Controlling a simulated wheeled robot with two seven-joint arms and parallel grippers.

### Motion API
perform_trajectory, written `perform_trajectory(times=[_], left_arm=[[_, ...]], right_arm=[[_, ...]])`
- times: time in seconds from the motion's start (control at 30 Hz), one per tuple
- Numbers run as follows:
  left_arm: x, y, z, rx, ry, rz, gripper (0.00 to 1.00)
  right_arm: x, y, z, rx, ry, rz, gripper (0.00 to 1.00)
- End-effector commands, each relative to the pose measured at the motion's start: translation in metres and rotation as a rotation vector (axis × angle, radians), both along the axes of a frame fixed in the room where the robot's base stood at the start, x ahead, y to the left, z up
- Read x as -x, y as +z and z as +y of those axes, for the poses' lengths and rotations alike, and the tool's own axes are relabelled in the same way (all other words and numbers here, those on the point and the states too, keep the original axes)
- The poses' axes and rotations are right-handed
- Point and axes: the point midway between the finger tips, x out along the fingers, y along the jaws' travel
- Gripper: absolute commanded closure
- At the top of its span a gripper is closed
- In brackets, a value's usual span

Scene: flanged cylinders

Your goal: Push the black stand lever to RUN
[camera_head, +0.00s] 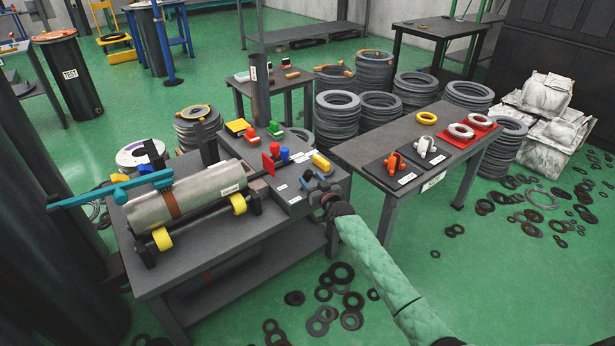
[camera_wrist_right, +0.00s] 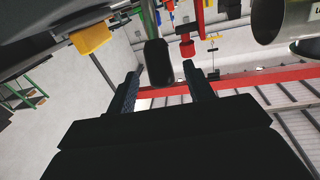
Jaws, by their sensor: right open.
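The test stand (camera_head: 300,205) is a dark bench block holding a large grey cylinder (camera_head: 190,195). Red and blue handles, a yellow block and small white labels crowd its right end; the label text is too small to read. In the right wrist view a black knob (camera_wrist_right: 158,62), seemingly the black lever, stands between and just beyond the fingertips. No contact is visible. My right gripper (camera_head: 325,197) is at the stand's right edge, its fingers hard to make out there; in the wrist view the gripper (camera_wrist_right: 160,88) is open and empty. My left gripper is not in view.
A teal bar (camera_head: 120,187) lies over the stand's left end. Loose black rings lie on the green floor.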

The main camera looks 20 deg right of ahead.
Motion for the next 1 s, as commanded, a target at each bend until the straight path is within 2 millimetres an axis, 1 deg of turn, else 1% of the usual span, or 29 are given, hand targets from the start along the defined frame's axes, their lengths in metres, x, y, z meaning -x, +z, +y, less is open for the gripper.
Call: perform_trajectory(times=[0.03,0.1,0.3,0.47,0.67,0.7,0.77,0.8,0.93,0.97,1.0], left_arm=[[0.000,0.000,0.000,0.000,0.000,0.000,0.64],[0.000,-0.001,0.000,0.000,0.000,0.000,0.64],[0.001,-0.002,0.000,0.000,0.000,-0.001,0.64],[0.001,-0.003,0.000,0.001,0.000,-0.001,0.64],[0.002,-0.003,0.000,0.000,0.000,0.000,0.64],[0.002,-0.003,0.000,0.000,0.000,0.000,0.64],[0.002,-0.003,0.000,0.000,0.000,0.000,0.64],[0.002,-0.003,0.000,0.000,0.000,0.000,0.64],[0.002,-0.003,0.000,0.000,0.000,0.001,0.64],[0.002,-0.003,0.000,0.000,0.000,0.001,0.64],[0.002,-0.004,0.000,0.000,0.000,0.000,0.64]], right_arm=[[-0.007,0.001,0.002,-0.001,0.001,0.000,0.48],[-0.015,0.000,0.003,-0.001,0.000,0.001,0.48],[-0.030,0.000,0.006,0.000,0.000,0.000,0.48],[-0.034,0.000,0.007,0.000,0.000,0.001,0.48],[-0.034,0.000,0.007,0.000,0.000,0.001,0.48],[-0.034,0.000,0.007,0.000,0.000,0.001,0.50],[-0.034,0.000,0.007,0.000,0.000,0.001,0.62],[-0.034,0.000,0.007,0.000,0.000,0.001,0.70],[-0.034,0.000,0.007,0.000,0.000,0.001,0.95],[-0.034,0.000,0.007,0.000,0.000,0.001,1.00],[-0.034,0.000,0.007,0.000,0.000,0.001,1.00]])
